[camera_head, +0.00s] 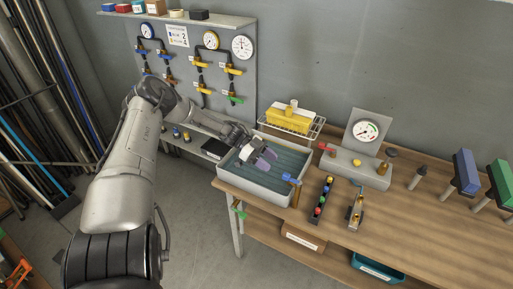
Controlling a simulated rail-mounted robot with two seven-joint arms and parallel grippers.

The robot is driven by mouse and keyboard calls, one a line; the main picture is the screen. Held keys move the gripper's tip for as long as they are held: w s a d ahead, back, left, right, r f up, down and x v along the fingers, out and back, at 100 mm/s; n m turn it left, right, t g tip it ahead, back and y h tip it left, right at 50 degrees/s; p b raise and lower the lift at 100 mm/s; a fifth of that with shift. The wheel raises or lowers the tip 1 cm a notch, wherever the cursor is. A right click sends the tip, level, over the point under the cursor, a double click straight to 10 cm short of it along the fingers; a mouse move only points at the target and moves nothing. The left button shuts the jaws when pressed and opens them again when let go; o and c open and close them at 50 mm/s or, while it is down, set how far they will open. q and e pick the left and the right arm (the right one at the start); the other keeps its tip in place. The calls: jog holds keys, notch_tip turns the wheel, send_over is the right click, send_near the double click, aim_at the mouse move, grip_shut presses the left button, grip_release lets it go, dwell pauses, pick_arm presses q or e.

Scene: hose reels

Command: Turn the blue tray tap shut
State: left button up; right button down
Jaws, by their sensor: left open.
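The blue tray tap (291,179) is a blue lever on a brass body at the front right corner of the grey tray (252,187). The tray stands on the left end of the wooden bench and has a ribbed blue-grey floor. My left gripper (266,160) is open above the tray, to the left of and behind the tap, and apart from it. I see nothing between its fingers. The exact angle of the lever is hard to tell at this size. My right gripper is out of view.
A wire rack with a yellow block (288,117) is behind the tray. A gauge stand (364,135) with a red lever, a dark strip of coloured caps (322,200) and a brass fitting (355,209) are to the right. A valve panel (205,60) is on the wall.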

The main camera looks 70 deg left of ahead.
pick_arm(q)
jog(key=shift+p+v, duration=0.4)
jog(key=shift+v, duration=2.45)
